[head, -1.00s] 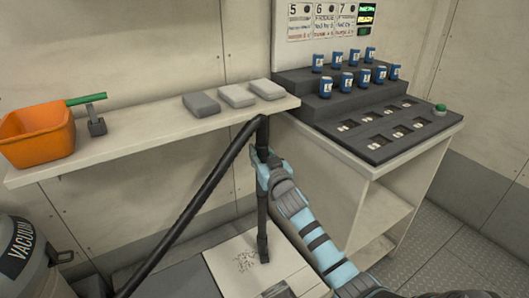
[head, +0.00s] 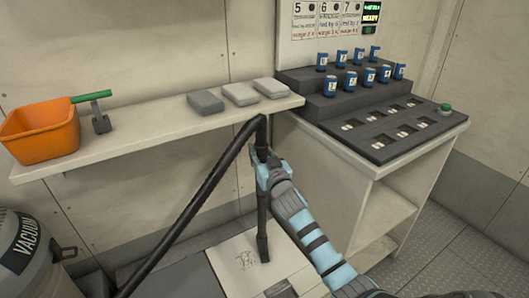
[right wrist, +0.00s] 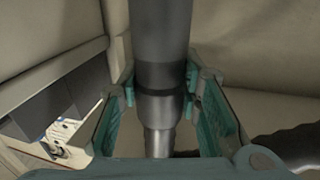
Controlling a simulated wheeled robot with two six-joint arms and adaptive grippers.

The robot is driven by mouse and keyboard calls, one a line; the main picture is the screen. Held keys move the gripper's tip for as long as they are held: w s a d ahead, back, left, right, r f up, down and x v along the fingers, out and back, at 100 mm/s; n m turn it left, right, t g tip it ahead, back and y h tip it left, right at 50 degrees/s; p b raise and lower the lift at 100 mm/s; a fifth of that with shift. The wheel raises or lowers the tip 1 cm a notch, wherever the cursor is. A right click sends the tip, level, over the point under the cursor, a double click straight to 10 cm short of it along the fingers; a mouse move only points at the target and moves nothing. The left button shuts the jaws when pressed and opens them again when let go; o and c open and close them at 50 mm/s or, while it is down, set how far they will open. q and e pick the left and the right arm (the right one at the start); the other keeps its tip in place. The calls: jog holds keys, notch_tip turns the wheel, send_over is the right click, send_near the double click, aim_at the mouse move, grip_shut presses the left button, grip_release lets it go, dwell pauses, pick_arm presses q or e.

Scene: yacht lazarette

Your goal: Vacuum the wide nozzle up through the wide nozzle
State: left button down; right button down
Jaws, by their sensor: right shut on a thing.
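My right gripper (head: 264,172) is shut on the upright dark vacuum wand (head: 262,208). In the right wrist view, the fingers (right wrist: 160,90) stand on both sides of the grey tube (right wrist: 162,45). A narrow dark nozzle (head: 262,249) at the wand's lower end is at a pale panel; whether it touches is unclear. Dark marks or specks (head: 244,259) lie on the panel just left of the nozzle. A black hose (head: 195,195) runs from the wand's top down left. The grey vacuum canister (head: 28,255) stands at the lower left. I cannot make out a separate wide nozzle. My left gripper is not in view.
A wall shelf (head: 150,135) behind holds an orange bin (head: 40,135), a green-handled tool (head: 98,110) and grey blocks (head: 240,94). At the right, a stepped stand (head: 310,98) holds several blue cans (head: 330,86). A green button (head: 445,108) sits at its right end.

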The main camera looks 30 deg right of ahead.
jog(key=shift+w+a, duration=0.2)
jog(key=shift+a, duration=1.9)
jog(key=shift+w+a+b, duration=0.15)
jog(key=shift+a+b, duration=0.1)
jog(key=shift+a, duration=1.05)
jog(key=shift+w+a+b, duration=0.1)
jog(key=shift+a+b, duration=0.15)
jog(key=shift+a, duration=1.05)
jog(key=shift+r, duration=0.2)
notch_tip(320, 180, up, 4)
jog(key=p, duration=0.4)
jog(key=shift+r, duration=0.25)
